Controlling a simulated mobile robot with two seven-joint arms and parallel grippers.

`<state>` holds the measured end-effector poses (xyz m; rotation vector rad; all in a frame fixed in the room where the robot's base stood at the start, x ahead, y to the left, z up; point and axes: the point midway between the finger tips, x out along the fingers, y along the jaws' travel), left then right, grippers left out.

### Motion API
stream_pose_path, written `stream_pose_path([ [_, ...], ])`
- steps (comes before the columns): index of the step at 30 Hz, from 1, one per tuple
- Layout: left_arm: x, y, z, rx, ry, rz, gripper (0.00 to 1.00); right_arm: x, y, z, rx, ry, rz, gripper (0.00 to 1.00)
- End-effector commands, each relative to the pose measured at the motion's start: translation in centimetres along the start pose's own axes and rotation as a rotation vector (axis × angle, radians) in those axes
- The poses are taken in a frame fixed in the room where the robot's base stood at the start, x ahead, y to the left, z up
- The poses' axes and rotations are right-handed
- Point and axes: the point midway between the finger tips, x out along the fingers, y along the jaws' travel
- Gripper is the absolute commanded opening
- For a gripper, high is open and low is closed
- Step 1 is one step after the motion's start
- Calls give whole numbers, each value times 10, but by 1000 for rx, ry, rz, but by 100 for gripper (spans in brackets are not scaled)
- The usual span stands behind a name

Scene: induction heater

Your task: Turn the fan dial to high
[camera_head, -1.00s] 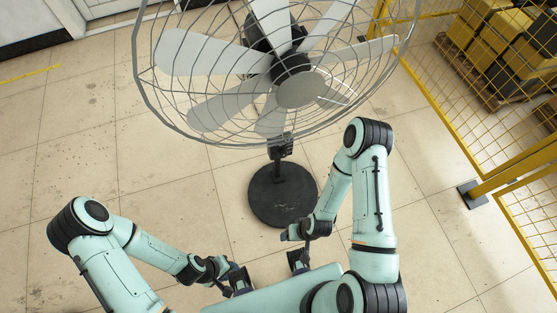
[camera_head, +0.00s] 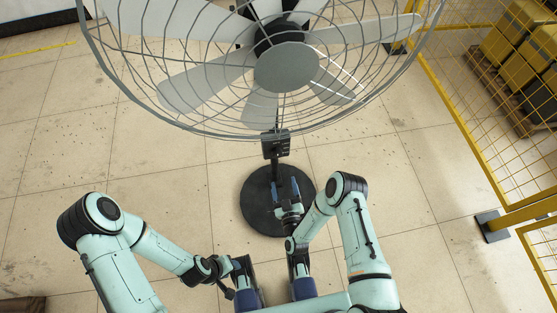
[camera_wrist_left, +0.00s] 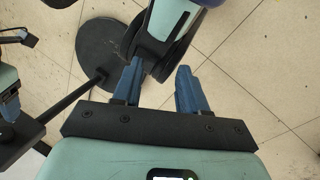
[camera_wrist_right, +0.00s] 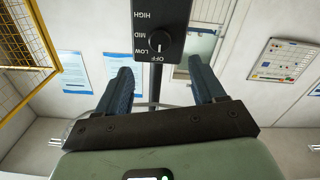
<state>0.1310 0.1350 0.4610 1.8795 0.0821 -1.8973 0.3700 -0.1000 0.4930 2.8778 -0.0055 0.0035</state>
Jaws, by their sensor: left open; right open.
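The large caged fan (camera_head: 287,67) stands ahead in the head view, with a black control box (camera_head: 276,143) on its pole above a round black base. In the right wrist view the box (camera_wrist_right: 160,14) carries a round black dial (camera_wrist_right: 160,43) marked HIGH, MID, LOW and OFF. My left gripper (camera_wrist_left: 158,78) is open and empty, near my other arm.
The fan's round base (camera_head: 255,208) stands on the tiled floor below the right gripper. A yellow mesh fence (camera_head: 465,120) with a post runs along the right, with yellow boxes behind it. The floor on the left is clear.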

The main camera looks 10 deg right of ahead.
Motion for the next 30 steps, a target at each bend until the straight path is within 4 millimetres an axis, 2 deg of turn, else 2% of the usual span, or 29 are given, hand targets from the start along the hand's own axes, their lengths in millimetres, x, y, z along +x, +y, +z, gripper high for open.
stream_pose_path([
  [9, 16, -6, -23, -6, 62, -4, 42, 69, 1, 1, 1, 2, 2, 69],
  [15, 23, -10, -37, -9, 99, -5, 42, 100, 0, 2, 2, 0, 2, 69],
  [21, 25, -11, -43, -10, 117, -6, 42, 113, 0, 1, 2, -3, 0, 69],
  [29, 25, -11, -43, -10, 119, -6, 42, 114, 0, 0, 2, -3, 0, 69],
  [30, 25, -11, -43, -10, 118, -6, 42, 114, 0, 0, 2, -3, 0, 62],
])
